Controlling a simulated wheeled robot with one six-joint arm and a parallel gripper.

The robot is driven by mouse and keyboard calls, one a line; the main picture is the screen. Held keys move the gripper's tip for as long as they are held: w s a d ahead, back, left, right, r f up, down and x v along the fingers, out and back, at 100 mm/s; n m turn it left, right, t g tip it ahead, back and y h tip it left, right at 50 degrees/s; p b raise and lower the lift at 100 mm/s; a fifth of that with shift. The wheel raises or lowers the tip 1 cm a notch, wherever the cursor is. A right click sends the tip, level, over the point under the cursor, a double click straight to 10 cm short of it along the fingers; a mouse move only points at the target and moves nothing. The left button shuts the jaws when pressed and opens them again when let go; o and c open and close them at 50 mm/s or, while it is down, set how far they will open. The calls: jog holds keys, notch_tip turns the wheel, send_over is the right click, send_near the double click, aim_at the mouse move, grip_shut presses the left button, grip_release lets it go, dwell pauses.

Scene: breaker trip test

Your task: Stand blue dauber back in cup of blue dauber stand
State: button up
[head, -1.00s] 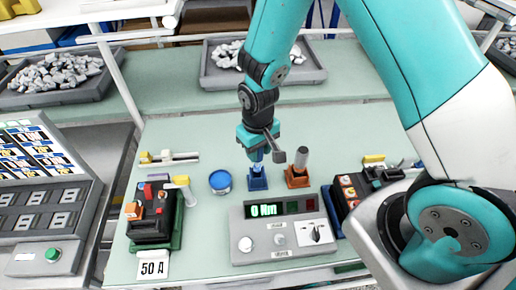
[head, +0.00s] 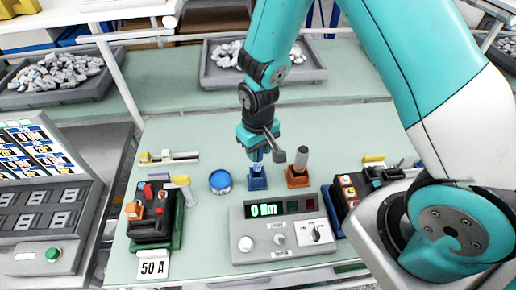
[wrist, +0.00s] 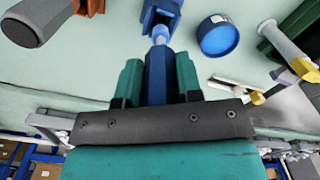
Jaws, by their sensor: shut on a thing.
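The blue dauber (wrist: 158,72) is between my gripper's fingers (wrist: 158,80), with its pale tip pointing at the blue dauber stand (wrist: 162,8). In the head view my gripper (head: 257,152) is directly above the blue stand (head: 258,182), and the dauber's lower end is at the stand's top. My gripper is shut on the dauber, which looks roughly upright. Whether the tip is inside the cup is hard to tell, because the stand's opening is partly hidden.
An orange stand (head: 297,178) with a dark-handled dauber (head: 301,157) is close on the right. An open blue pot (head: 220,181) is close on the left. A torque meter box (head: 286,240) stands in front. Free table lies behind the stands.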

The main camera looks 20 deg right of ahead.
aim_at(258, 166)
jog(key=shift+f+b, duration=2.35)
jog(key=shift+f, duration=0.75)
jog(key=o, duration=1)
jog(key=shift+r, duration=0.15)
notch_tip(258, 166, up, 17)
jog(key=shift+r+b, duration=0.1)
jog(key=shift+b, duration=0.95)
jog(key=shift+s, duration=0.1)
jog(key=s+a+r+n+y, duration=0.1)
jog(key=s+r, duration=0.1)
jog(key=s, duration=0.4)
jog(key=s+a+r+n+y, duration=0.1)
jog(key=s+a+r+n, duration=0.1)
jog(key=s, duration=0.4)
jog(key=s+a+r+n+y, duration=0.1)
jog(key=s+r+y, duration=0.1)
jog(key=s+r, duration=0.2)
jog(key=shift+s+a+n, duration=0.2)
jog(key=shift+s, duration=0.3)
jog(key=shift+s+a+n, duration=0.2)
jog(key=shift+s, duration=0.3)
